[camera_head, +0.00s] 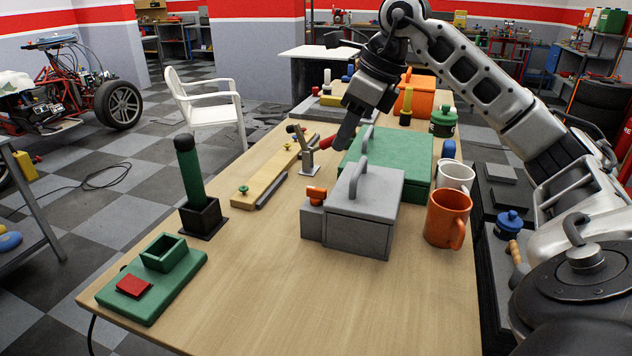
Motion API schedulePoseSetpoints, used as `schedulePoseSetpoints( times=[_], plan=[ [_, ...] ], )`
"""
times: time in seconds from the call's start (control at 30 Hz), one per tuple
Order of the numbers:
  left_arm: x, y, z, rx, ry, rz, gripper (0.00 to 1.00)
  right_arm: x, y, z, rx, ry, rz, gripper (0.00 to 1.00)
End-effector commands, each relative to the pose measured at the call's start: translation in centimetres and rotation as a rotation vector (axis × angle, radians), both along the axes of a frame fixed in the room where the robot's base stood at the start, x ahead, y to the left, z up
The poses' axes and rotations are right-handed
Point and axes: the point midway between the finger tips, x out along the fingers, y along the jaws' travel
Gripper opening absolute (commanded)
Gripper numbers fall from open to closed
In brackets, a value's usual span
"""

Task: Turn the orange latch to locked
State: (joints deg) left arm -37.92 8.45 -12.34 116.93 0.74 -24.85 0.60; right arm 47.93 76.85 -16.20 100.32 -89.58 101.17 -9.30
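The orange latch (316,194) is a short, stubby orange piece on top of a small grey block. The block adjoins the left side of a grey lidded box (364,215) in the middle of the table. Whether the latch is turned to locked cannot be told. My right gripper (345,135) points down behind the grey box, above and beyond the latch and apart from it. It is close to the red handle of a metal clamp (306,155); contact cannot be told. Its dark fingers overlap in this view, so their opening is unclear. My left gripper is not in view.
A green box (405,150) stands behind the grey box. An orange mug (447,218) and a white mug (455,175) stand to its right. A green post in a black base (203,217) and a green fixture (150,290) stand left. The front table is clear.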

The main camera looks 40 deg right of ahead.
Motion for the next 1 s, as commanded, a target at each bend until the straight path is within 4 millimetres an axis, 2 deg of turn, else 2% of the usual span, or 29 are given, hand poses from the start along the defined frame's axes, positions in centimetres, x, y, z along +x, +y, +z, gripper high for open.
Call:
schedulePoseSetpoints(
  times=[0.03, 0.2, 0.5, 0.7, 1.0],
  plan=[
    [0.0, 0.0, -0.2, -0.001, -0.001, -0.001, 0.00, 0.4, 0.3, -1.5, 0.001, 0.005, 0.002, 0.33],
    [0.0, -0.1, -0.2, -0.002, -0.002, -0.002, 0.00, 1.7, 1.0, -4.8, 0.002, 0.006, 0.002, 0.33],
    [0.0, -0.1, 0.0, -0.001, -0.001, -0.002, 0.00, 3.5, 1.9, -9.6, 0.003, 0.003, 0.002, 0.33],
    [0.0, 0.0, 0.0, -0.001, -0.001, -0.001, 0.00, 4.0, 2.1, -11.0, 0.002, 0.002, 0.000, 0.33],
    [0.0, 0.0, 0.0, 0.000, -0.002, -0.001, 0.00, 4.1, 2.1, -11.2, 0.001, 0.000, 0.000, 0.33]
  ],
)
